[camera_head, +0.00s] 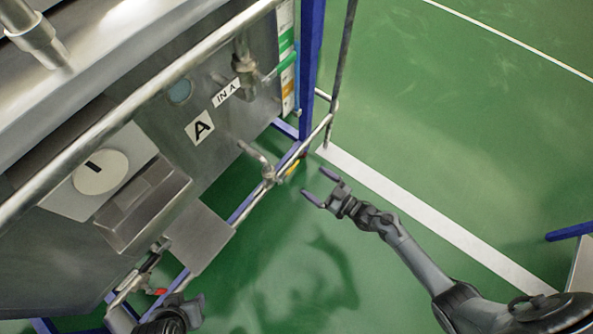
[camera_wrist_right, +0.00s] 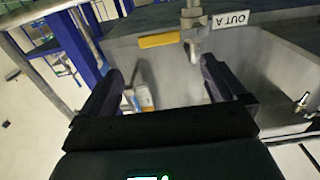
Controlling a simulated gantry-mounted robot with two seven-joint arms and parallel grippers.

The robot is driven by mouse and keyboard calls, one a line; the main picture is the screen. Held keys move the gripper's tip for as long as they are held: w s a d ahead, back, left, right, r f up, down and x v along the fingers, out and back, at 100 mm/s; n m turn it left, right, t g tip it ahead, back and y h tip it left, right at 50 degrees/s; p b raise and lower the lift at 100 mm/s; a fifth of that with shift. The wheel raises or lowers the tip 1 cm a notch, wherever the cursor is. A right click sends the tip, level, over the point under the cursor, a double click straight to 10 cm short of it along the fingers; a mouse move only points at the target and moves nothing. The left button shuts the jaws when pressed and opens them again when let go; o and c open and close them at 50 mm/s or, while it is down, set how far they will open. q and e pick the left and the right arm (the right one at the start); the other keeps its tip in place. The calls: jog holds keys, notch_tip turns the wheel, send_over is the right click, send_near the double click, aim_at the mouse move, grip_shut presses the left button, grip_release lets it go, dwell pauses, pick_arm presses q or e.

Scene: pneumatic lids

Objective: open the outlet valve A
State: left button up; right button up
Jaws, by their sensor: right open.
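The outlet valve A (camera_wrist_right: 193,22) shows at the top of the right wrist view, beside its "OUT A" label (camera_wrist_right: 231,19). Its yellow handle (camera_wrist_right: 158,40) sticks out to the left of the valve body. In the head view the yellow handle (camera_head: 292,169) is small, at the lower end of a bent pipe (camera_head: 257,155). My right gripper (camera_head: 318,186) is open and empty, just right of the handle and apart from it. In the wrist view the handle lies beyond the two fingers (camera_wrist_right: 163,72). My left gripper (camera_head: 175,316) is dark and partly cut off at the bottom edge; its fingers are unclear.
The steel tank with an "A" plate (camera_head: 200,127) fills the left. A metal rail (camera_head: 160,82) and blue posts (camera_head: 311,60) stand near. Green floor (camera_head: 450,130) is open at right.

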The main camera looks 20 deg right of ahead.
aim_at(293, 167)
jog(key=b+x, duration=0.3)
jog(key=x, duration=0.4)
jog(key=shift+w+a+f, duration=0.1)
jog(key=shift+w+a, duration=0.15)
jog(key=shift+w, duration=0.1)
jog(key=shift+w+a+b, duration=0.25)
jog(key=shift+w+b, duration=0.15)
jog(key=shift+w, duration=0.1)
